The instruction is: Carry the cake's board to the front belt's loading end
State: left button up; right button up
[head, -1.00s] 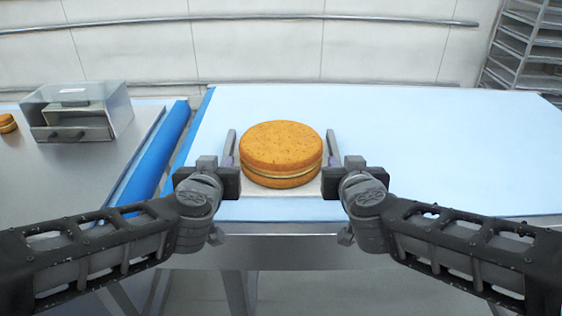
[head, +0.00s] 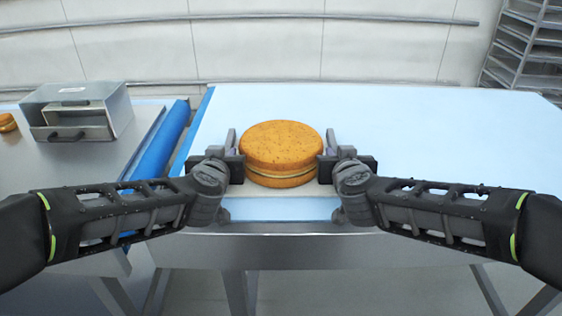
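The cake (head: 280,150) is a round, orange-brown sandwich with a pale filling line. It sits upright on a thin, pale board (head: 314,188), mostly hidden by the cake and my grippers. The board lies near the front edge of a light-blue surface. My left gripper (head: 232,147) is close at the cake's left side, and my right gripper (head: 330,147) is close at its right side. Fingers show beside the cake, but whether they are closed on the board's edges is hidden.
The light-blue surface (head: 440,140) is clear to the right. A blue roller-like strip (head: 160,143) runs along its left. Further left, a grey table (head: 40,170) holds a clear-fronted box (head: 75,110) and another cake (head: 7,122). A rack (head: 525,45) stands back right.

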pick_arm(q)
grip_shut()
pick_arm(e)
grip_shut()
pick_arm(q)
jog(key=shift+r, duration=0.1)
pick_arm(e)
jog(key=shift+r, duration=0.1)
